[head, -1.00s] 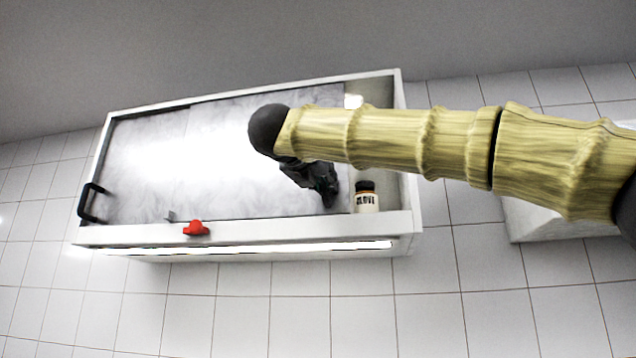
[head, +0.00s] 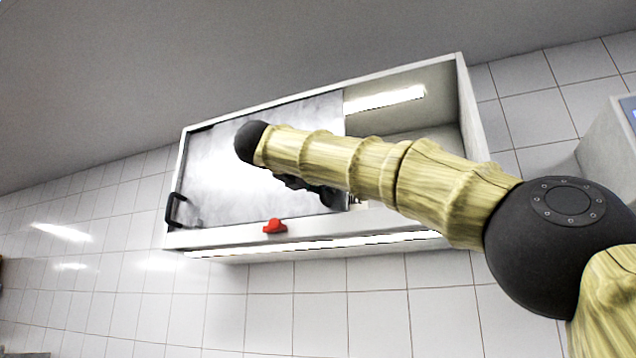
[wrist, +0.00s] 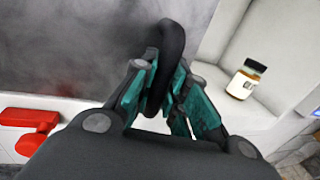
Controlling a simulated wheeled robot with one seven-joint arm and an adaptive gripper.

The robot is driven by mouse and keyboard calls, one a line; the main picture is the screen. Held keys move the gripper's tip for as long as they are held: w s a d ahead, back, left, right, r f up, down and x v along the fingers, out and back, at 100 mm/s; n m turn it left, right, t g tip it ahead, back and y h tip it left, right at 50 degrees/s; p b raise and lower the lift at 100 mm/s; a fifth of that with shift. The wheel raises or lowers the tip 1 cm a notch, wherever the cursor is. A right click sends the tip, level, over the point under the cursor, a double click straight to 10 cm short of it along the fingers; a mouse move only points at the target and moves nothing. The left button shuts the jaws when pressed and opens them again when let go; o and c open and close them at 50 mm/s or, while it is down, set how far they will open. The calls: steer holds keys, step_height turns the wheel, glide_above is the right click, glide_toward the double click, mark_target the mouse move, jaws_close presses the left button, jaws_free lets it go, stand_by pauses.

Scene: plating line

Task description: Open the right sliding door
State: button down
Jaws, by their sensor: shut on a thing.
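The right sliding door (head: 318,118) is a grey smoky panel in a white wall cabinet (head: 320,235). It stands slid to the left, with the cabinet's right part open. In the wrist view the door panel (wrist: 70,45) fills the upper left. Its black bar handle (wrist: 168,50) runs between the fingers of my gripper (wrist: 160,90), which is shut on it. In the head view my gripper (head: 325,195) is dark against the door and partly hidden by my arm. A second black handle (head: 175,211) is at the cabinet's left end.
A white-labelled jar (wrist: 244,80) with a dark lid stands inside the open right part; my arm mostly hides it in the head view. A red knob (head: 274,226) sits on the lower frame below the doors. A tiled wall is behind.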

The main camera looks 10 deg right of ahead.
steer(key=c, duration=1.4)
jaws_free()
steer(key=v, duration=1.2)
